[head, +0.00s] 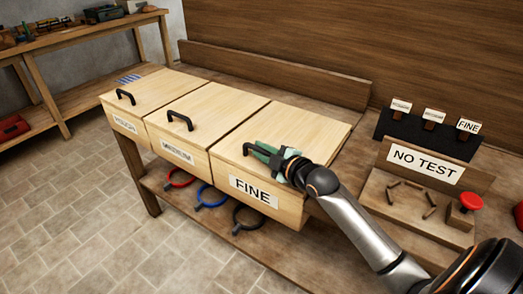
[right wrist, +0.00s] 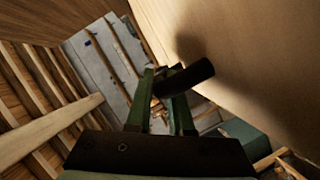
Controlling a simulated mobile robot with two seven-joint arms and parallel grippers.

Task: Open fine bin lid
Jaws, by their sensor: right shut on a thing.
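The fine bin (head: 252,195) is a pale wooden box with a "FINE" label, at the right end of a row of three. Its lid (head: 307,130) lies flat and looks closed. My right gripper (head: 262,152) reaches in from the right, low over the lid's front edge, with its green fingers shut on the black lid handle (head: 246,148). Most of the handle is hidden by the fingers. In the right wrist view the handle (right wrist: 198,74) sits between the green fingers, beside the pale lid (right wrist: 245,45). My left gripper is not in view.
The rough bin (head: 122,119) and medium bin (head: 172,152) stand to the left with lids down. A "NO TEST" sign (head: 425,163), a tray of small rods and a red button (head: 471,201) are on the right.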

